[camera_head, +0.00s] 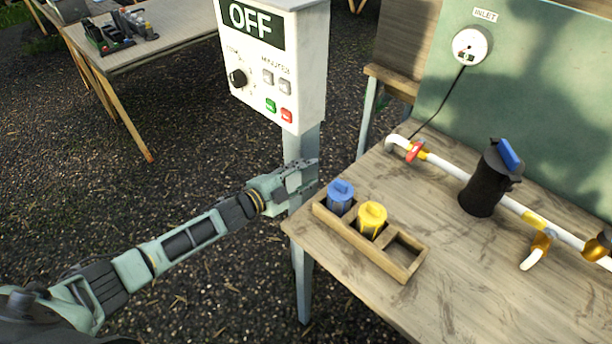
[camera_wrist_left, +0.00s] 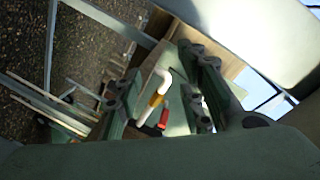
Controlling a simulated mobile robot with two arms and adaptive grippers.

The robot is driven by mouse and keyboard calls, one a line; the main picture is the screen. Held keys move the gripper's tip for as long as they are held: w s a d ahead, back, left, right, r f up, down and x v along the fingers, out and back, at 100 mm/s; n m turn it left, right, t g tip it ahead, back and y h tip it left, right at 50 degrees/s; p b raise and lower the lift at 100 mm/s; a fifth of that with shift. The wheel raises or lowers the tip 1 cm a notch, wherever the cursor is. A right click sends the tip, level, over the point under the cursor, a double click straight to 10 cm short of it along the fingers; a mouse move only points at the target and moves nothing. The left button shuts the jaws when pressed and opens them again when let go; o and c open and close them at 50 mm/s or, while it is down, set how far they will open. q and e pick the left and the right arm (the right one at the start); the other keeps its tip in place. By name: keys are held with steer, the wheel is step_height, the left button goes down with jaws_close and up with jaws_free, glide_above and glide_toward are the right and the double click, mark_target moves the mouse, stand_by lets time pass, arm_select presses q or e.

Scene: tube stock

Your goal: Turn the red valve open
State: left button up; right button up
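The red valve (camera_head: 415,152) is a small red handle on a brass fitting at the left end of the white pipe (camera_head: 446,167), near the table's back edge. It also shows in the left wrist view (camera_wrist_left: 164,119), seen between my fingers and some way beyond them. My left gripper (camera_head: 310,174) is in front of the control box post, left of the valve and apart from it. Its fingers stand apart with nothing between them, so it is open and empty. My right gripper is in neither view.
A wooden holder (camera_head: 352,238) with a blue cartridge (camera_head: 340,197), a yellow cartridge (camera_head: 371,219) and an empty slot sits at the table's near left edge. A control box (camera_head: 273,62) reading OFF stands left. A black filter housing (camera_head: 486,183) and gauge (camera_head: 470,46) are right of the valve.

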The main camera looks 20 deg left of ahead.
arm_select(q)
steer(key=shift+w+a+f+n+y, duration=0.1)
steer(key=shift+a+f+n+y, duration=0.1)
steer(key=shift+f, duration=0.3)
steer(key=shift+w+a+f+n+y, duration=0.1)
steer(key=shift+f+n, duration=0.1)
steer(key=shift+f, duration=0.35)
steer(key=shift+w+a+f+n+y, duration=0.1)
steer(key=shift+f+n, duration=0.1)
steer(key=shift+f, duration=0.3)
steer(key=shift+s, duration=0.1)
